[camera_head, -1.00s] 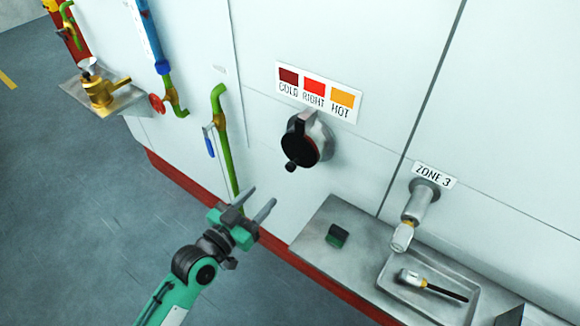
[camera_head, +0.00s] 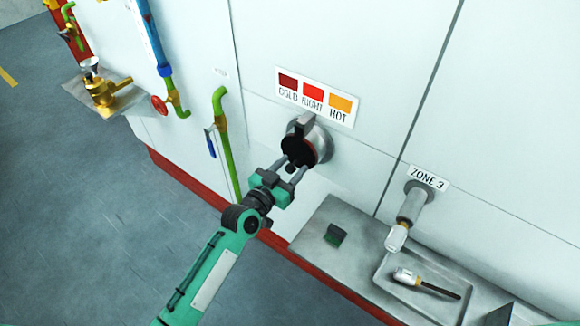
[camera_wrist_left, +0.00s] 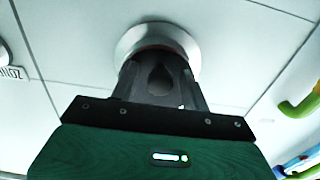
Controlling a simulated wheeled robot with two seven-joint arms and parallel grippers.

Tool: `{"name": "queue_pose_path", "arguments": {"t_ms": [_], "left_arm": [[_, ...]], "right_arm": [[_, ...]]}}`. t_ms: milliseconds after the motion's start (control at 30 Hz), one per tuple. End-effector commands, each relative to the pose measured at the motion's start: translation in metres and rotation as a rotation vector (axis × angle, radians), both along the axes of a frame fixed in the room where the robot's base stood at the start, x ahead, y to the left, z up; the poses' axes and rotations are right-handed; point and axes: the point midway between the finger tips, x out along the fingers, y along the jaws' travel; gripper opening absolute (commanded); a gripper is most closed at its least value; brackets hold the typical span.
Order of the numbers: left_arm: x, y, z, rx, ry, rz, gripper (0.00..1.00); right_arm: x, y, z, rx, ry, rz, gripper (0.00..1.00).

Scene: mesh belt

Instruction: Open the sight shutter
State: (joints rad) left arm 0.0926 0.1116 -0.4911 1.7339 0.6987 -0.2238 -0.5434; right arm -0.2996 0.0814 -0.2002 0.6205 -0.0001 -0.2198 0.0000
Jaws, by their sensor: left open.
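The sight shutter (camera_head: 297,151) is a round dark disc with a small black knob, set against a grey metal sight port (camera_head: 320,139) on the white wall, under the colour card. The disc covers most of the port's face. My left gripper (camera_head: 289,165) is open, with its fingertips at the lower edge of the disc, around or beside the knob. In the left wrist view the two fingers (camera_wrist_left: 162,82) point at the port's metal ring (camera_wrist_left: 158,39), with a dark rounded shape between them. Contact cannot be told. My right gripper is not in view.
The colour card (camera_head: 314,97) reads COLD, RIGHT, HOT. A green pipe (camera_head: 223,140) with a blue-handled valve stands left of my gripper. A metal shelf (camera_head: 310,238) at lower right holds a small dark green block (camera_head: 335,235) and a tray (camera_head: 420,308) with a tool, below the ZONE 3 fitting (camera_head: 410,208).

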Motion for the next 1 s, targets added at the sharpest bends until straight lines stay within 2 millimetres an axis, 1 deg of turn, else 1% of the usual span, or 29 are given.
{"name": "queue_pose_path", "arguments": {"t_ms": [100,133,267,300,333,367,733,1000], "left_arm": [[0.0,0.0,0.0,0.0,0.0,0.0,0.46],[0.0,0.0,0.0,0.0,0.0,0.0,0.42],[0.0,0.0,0.0,0.0,0.0,0.0,0.17],[0.0,0.0,0.0,0.0,0.0,0.0,0.09],[0.0,0.0,0.0,0.0,0.0,0.0,0.03],[0.0,0.0,0.0,0.0,0.0,0.0,0.0],[0.003,0.005,0.0,0.033,-0.024,0.0,0.0],[0.014,0.019,0.002,0.166,-0.122,0.0,0.0]], "right_arm": [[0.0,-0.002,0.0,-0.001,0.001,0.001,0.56],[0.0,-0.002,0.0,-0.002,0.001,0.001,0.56],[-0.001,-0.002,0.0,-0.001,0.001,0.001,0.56],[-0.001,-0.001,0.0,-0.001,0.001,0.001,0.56],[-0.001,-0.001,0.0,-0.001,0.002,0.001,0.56],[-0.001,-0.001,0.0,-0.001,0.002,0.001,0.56],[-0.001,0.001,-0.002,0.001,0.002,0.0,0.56],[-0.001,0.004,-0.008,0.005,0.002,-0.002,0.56]]}}
